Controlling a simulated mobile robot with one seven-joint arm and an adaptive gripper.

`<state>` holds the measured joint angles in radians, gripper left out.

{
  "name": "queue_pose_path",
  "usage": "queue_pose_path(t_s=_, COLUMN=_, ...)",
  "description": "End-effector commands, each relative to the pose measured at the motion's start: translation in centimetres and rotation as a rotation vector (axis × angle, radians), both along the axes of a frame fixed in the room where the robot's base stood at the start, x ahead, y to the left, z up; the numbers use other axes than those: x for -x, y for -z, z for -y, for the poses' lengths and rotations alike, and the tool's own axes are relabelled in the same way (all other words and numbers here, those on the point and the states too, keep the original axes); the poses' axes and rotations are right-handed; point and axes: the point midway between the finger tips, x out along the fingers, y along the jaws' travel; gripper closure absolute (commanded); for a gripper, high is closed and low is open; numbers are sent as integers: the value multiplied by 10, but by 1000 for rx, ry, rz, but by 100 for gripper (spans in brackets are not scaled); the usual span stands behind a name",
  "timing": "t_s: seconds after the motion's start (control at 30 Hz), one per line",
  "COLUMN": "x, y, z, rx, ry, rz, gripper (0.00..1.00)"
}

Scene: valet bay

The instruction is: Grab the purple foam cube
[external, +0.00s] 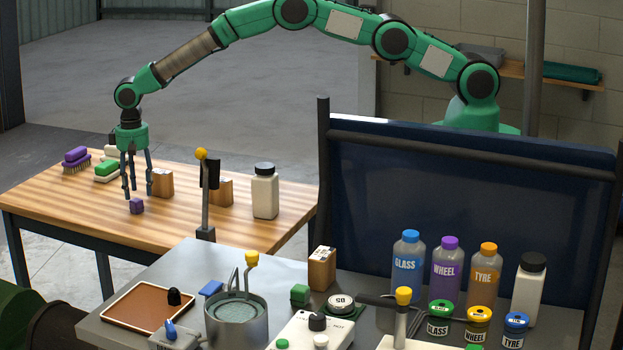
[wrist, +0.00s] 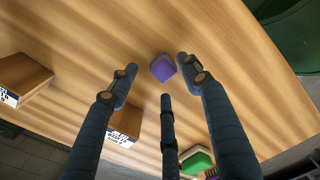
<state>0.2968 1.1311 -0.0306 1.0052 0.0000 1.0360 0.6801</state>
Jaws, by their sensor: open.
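The purple foam cube (external: 136,206) lies on the wooden table (external: 60,205) near its front edge. In the wrist view the cube (wrist: 163,68) shows ahead of my fingertips, between the two outer fingers and beyond the tip of the middle one. My gripper (external: 137,192) points down just above the cube in the external view, and it also shows in the wrist view (wrist: 157,80). Its three fingers are spread and hold nothing. I cannot tell the exact gap between the fingertips and the cube.
A green brush (external: 107,171) and a purple brush (external: 76,158) lie left of my gripper. Wooden blocks (external: 161,183) (external: 221,191) and a white bottle (external: 265,193) stand to the right. A yellow-topped lever (external: 202,190) rises at the nearer grey bench.

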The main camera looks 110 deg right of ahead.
Motion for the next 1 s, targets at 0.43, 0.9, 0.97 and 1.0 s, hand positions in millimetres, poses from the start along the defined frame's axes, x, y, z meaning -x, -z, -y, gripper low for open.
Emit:
queue_pose_path(t_s=0.43, x=-1, y=9, z=0, rx=0, ry=0, rz=0, gripper=52)
queue_pose_path(t_s=0.9, x=-3, y=51, z=0, rx=0, ry=0, rz=1, gripper=52)
queue_pose_path(t_s=0.97, x=-3, y=51, z=0, rx=0, ry=0, rz=1, gripper=52)
queue_pose_path(t_s=1.0, x=-3, y=51, z=0, rx=0, ry=0, rz=1, gripper=52)
